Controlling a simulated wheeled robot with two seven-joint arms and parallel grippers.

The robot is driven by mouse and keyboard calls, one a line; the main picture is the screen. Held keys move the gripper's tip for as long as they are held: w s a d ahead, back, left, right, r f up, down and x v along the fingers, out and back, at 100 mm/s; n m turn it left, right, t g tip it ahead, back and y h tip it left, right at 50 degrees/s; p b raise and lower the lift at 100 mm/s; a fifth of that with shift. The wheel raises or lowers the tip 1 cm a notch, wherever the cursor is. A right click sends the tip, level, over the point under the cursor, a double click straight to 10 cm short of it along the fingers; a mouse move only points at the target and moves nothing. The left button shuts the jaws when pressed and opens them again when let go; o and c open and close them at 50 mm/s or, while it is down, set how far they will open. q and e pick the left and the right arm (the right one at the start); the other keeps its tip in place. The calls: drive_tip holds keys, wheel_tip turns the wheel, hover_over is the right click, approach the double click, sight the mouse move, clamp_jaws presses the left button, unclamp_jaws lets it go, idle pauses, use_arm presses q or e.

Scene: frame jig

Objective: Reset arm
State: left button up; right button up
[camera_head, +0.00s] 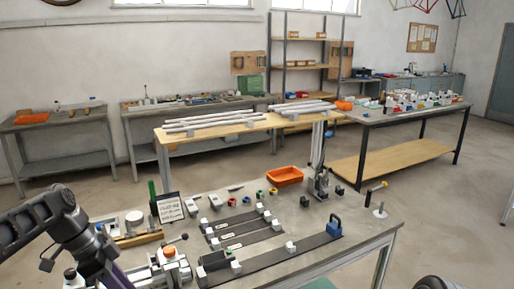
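My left arm (68,225) comes in from the left edge and bends downward over the near left corner of the workbench (345,228). Its lower part runs out of the bottom of the picture, and its fingertips do not show. I cannot tell whether it touches or holds anything. My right gripper is not in view. A dark rounded shape (435,284) shows at the bottom right edge, too cut off to identify.
Dark flat bars with white blocks (290,247) lie on the bench. Behind them are an orange bin (285,176), a grey upright fixture (321,183), small coloured rings (260,194) and a sign (171,207). The bench's right front corner is fairly clear.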

use_arm(q)
drive_tip(key=s+d+f+n, duration=0.15)
drive_tip(key=d+f, duration=0.25)
drive_tip(key=f, duration=0.5)
drive_tip(key=s+d+f+n, duration=0.1)
drive_tip(key=d+f+n, duration=0.25)
drive_tip(key=f, duration=0.55)
drive_tip(key=s+d+f+n, duration=0.1)
drive_tip(key=d+f+n, duration=0.1)
drive_tip(key=d+f, duration=0.5)
drive_tip(key=s+d+f+n, duration=0.3)
drive_tip(key=s+f, duration=0.4)
drive_tip(key=s, duration=0.2)
drive_tip(key=s+d+f+n, duration=0.4)
drive_tip(key=s+f, duration=0.3)
drive_tip(key=s, duration=0.2)
drive_tip(key=shift+s+f+n+t+y, duration=0.3)
drive_tip(key=shift+s+f+y, duration=0.05)
drive_tip(key=shift+f+y, duration=0.05)
